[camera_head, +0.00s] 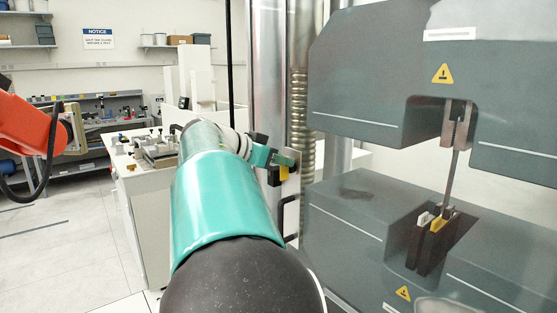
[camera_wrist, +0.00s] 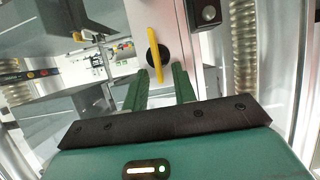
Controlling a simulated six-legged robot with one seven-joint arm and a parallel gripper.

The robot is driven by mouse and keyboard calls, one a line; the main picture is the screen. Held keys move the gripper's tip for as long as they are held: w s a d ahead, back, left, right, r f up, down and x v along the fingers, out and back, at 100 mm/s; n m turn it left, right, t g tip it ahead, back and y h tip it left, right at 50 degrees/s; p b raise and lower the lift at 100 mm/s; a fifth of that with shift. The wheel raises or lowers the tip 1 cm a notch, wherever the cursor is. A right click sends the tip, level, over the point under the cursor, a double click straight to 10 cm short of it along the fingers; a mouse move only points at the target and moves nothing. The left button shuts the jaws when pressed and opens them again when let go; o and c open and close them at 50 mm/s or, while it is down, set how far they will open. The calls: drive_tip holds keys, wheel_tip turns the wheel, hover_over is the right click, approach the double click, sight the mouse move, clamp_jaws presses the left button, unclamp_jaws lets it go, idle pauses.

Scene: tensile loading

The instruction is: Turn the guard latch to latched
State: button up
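The guard latch is a yellow handle (camera_wrist: 154,52) on a black round hub, mounted on a pale metal plate (camera_wrist: 178,22). In the wrist view the handle stands nearly upright, slightly tilted. My gripper (camera_wrist: 161,72) has two green fingers spread apart below the hub, with the handle's lower end showing between them. I cannot tell whether a finger touches it. My arm hides much of the latch there.
The grey testing machine (camera_head: 365,75) fills the right, with a thin specimen (camera_head: 453,172) between its upper and lower grips. A ribbed column (camera_head: 298,100) stands close to the latch. A white bench (camera_head: 140,185) with tools is behind my arm. Open floor lies at left.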

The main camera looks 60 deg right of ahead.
clamp_jaws()
drive_tip(key=shift+w+n, duration=0.15)
drive_tip(key=shift+n, duration=0.15)
drive_tip(key=shift+w+d+f+n+g, duration=0.2)
drive_tip(key=shift+w+f+n+g, duration=0.25)
drive_tip(key=shift+n+g, duration=1.25)
drive_tip(key=shift+w+d+f+n+g, duration=0.2)
drive_tip(key=shift+w+f+n+g, duration=0.4)
drive_tip(key=shift+n, duration=1.95)
drive_tip(key=shift+w+d+f+n+g, duration=0.2)
drive_tip(key=shift+f+n+g, duration=0.2)
drive_tip(key=shift+n+g, duration=1.4)
drive_tip(key=shift+n+t, duration=0.4)
drive_tip(key=shift+n, duration=0.05)
unclamp_jaws()
drive_tip(key=shift+y, duration=0.3)
